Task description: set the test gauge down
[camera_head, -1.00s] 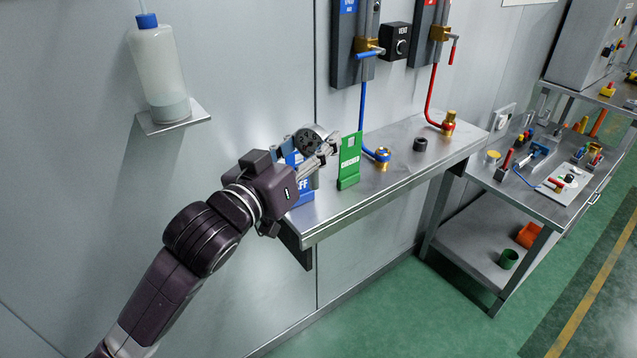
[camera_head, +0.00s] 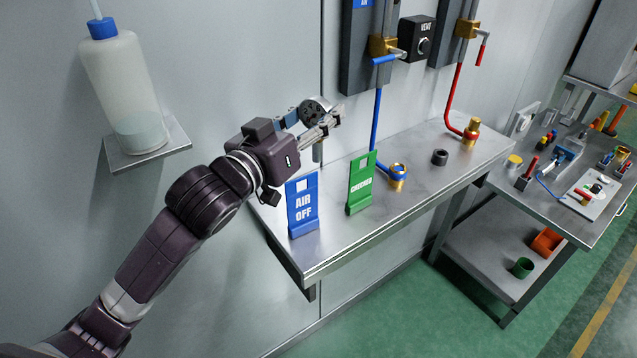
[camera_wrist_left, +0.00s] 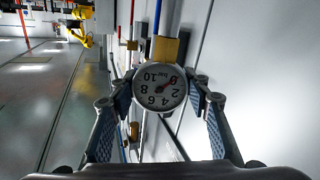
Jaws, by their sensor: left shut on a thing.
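The test gauge (camera_head: 314,113) shows in the head view as a small dark round body with a short stem below it. My left gripper (camera_head: 322,122) is shut on it and holds it above the back left part of the steel shelf (camera_head: 330,238), apart from the surface. In the left wrist view the gauge's white dial (camera_wrist_left: 160,88) faces the camera between the two blue-padded fingers, with a brass fitting (camera_wrist_left: 168,50) beyond it. My right gripper is in neither view.
A blue AIR OFF sign (camera_head: 303,205) and a green CHECKED sign (camera_head: 361,183) stand on the shelf. Behind them are a blue pipe's brass fitting (camera_head: 398,178), a black ring (camera_head: 440,157) and a red pipe's fitting (camera_head: 472,130). The shelf's front middle is bare.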

